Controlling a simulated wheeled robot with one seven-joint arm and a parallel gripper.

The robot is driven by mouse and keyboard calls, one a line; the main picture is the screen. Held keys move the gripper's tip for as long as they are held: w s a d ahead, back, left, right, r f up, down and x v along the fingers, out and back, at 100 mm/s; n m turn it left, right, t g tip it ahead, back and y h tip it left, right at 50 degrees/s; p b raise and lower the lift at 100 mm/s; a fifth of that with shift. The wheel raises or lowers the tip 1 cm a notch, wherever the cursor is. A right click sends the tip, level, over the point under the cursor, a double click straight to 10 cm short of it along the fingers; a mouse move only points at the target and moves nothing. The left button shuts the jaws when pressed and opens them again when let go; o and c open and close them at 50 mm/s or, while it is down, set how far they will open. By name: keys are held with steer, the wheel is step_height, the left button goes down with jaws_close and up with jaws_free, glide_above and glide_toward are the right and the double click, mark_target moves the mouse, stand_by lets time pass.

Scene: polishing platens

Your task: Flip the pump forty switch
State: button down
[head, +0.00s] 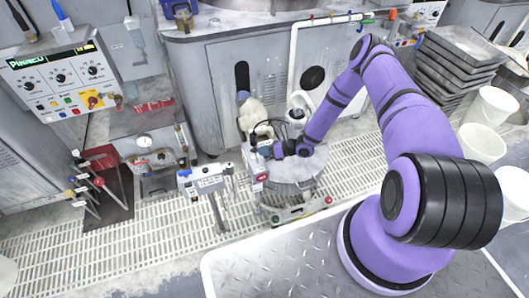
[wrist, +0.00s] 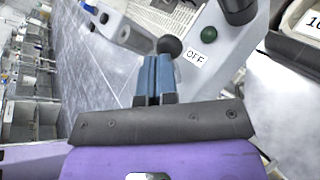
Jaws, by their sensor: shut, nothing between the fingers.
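In the wrist view a black ball-ended switch lever (wrist: 168,45) stands on a light grey panel (wrist: 225,62). A label reading OFF (wrist: 196,57) and a green button (wrist: 209,35) are to its right. No "pump forty" wording is legible. My gripper (wrist: 158,60) has its two blue fingers together and empty, with the tips just below the ball in the picture; I cannot tell whether they touch it. In the head view my gripper (head: 279,149) is low over a round grey drum unit (head: 298,178), beside a small box with a red mark (head: 261,178); the lever cannot be made out there.
A small labelled stand (head: 205,182) is left of the drum. White bottles (head: 252,112) stand behind it. A control panel (head: 60,77) with knobs is at the far left. White buckets (head: 482,142) and stacked trays (head: 455,65) are at the right.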

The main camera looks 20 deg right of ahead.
steer(key=shift+r, duration=0.8)
steer(key=shift+d+r, duration=0.1)
steer(key=shift+d, duration=0.2)
steer(key=w+r+v, duration=0.1)
steer(key=v, duration=1.2)
steer(key=shift+r, duration=0.25)
steer(key=shift+s+d, duration=0.1)
steer(key=shift+d, duration=0.05)
